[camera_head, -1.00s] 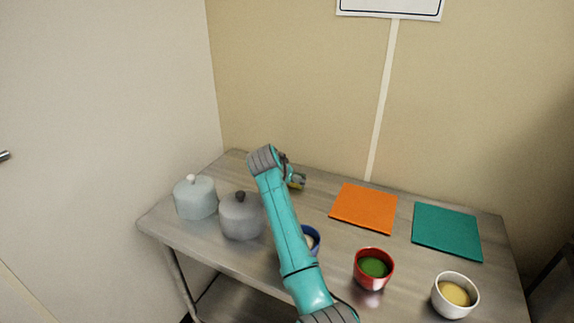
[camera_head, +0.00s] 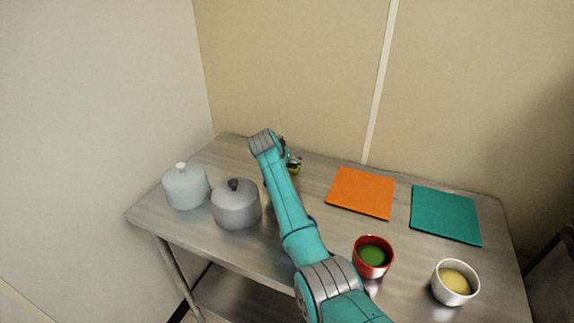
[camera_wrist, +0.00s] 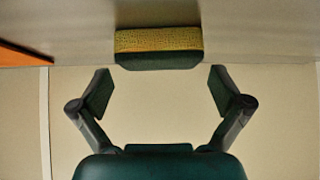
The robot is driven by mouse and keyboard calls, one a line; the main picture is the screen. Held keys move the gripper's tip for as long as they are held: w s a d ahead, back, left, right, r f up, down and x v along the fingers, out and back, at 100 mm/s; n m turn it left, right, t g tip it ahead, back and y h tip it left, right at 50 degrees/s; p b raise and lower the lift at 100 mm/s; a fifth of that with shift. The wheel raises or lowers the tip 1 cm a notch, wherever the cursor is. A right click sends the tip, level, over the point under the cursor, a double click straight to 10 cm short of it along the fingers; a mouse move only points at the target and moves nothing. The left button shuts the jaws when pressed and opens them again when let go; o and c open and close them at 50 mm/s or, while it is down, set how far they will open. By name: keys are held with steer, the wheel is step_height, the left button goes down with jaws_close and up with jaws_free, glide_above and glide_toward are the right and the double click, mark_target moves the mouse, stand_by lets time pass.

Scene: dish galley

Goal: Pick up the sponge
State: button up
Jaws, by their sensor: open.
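The sponge (camera_wrist: 158,46) is a block with a yellow textured face and a dark green layer. It lies on the table near the back wall, at the top of the wrist view. My gripper (camera_wrist: 160,90) is open, its two fingers spread wide on either side of the sponge's width, with the sponge just beyond the fingertips and no contact visible. In the head view my gripper (camera_head: 290,156) is small at the back of the table, partly hidden by my arm. A bit of yellow there may be the sponge.
Two lidded pots, pale (camera_head: 186,188) and grey (camera_head: 236,207), stand left of my arm. To the right are an orange mat (camera_head: 361,193), a teal mat (camera_head: 446,215), a red bowl (camera_head: 371,262) and a white bowl (camera_head: 452,288). The wall is close behind.

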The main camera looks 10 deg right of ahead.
steer(key=shift+x, duration=1.9)
steer(key=c, duration=0.4)
